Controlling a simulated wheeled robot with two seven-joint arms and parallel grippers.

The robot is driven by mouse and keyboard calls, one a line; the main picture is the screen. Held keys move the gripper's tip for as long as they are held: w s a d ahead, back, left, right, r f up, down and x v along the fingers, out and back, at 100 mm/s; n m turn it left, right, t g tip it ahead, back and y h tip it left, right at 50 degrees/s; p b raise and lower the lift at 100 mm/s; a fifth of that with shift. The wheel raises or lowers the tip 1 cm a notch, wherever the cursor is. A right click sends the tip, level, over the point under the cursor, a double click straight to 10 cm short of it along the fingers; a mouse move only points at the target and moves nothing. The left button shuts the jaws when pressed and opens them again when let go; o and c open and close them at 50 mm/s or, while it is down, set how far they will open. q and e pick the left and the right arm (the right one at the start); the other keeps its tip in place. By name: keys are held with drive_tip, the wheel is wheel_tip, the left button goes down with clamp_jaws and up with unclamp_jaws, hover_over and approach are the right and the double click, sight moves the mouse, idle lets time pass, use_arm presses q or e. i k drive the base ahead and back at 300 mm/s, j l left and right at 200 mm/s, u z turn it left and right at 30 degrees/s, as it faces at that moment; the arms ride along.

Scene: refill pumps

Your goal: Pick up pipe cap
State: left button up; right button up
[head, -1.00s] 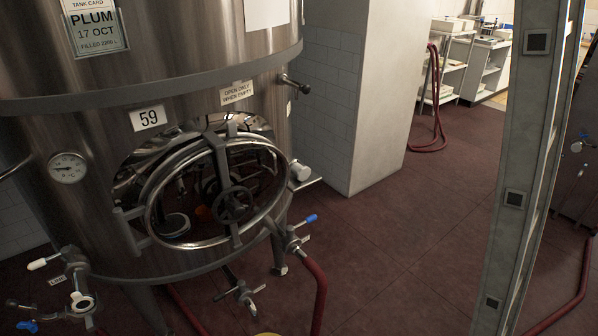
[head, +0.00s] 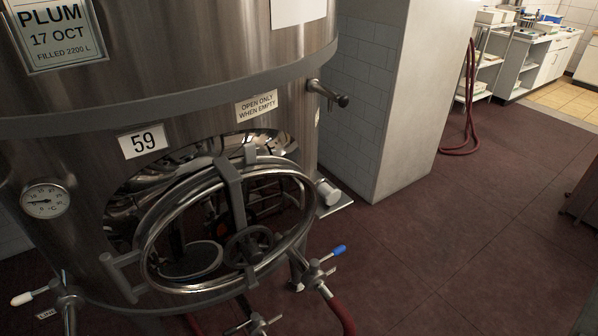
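A short pale grey cylinder (head: 327,192) sits on a small flat plate (head: 338,207) at the right side of the steel tank (head: 210,70). It may be the pipe cap; I cannot tell for sure. The tank's round hatch ring with a handwheel (head: 247,247) stands in front of the tank's opening, to the left of the cylinder. Neither of my grippers is in view.
A valve with a blue handle (head: 338,251) and a red hose (head: 343,317) stick out low in front. A white pillar (head: 408,110) stands behind the tank. Open red floor (head: 450,240) lies to the right. Shelves (head: 489,60) stand at the back.

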sight(331, 196)
drive_tip(key=i+l+u, duration=0.35)
drive_tip(key=i+l, duration=0.15)
drive_tip(key=i+l+u, duration=0.2)
drive_tip(key=l, duration=0.2)
drive_tip(key=i+l+u, duration=0.2)
drive_tip(key=l, duration=0.15)
drive_tip(key=i+l+u, duration=0.15)
drive_tip(key=l, duration=0.25)
drive_tip(key=i+l+u, duration=0.2)
drive_tip(key=l, duration=0.2)
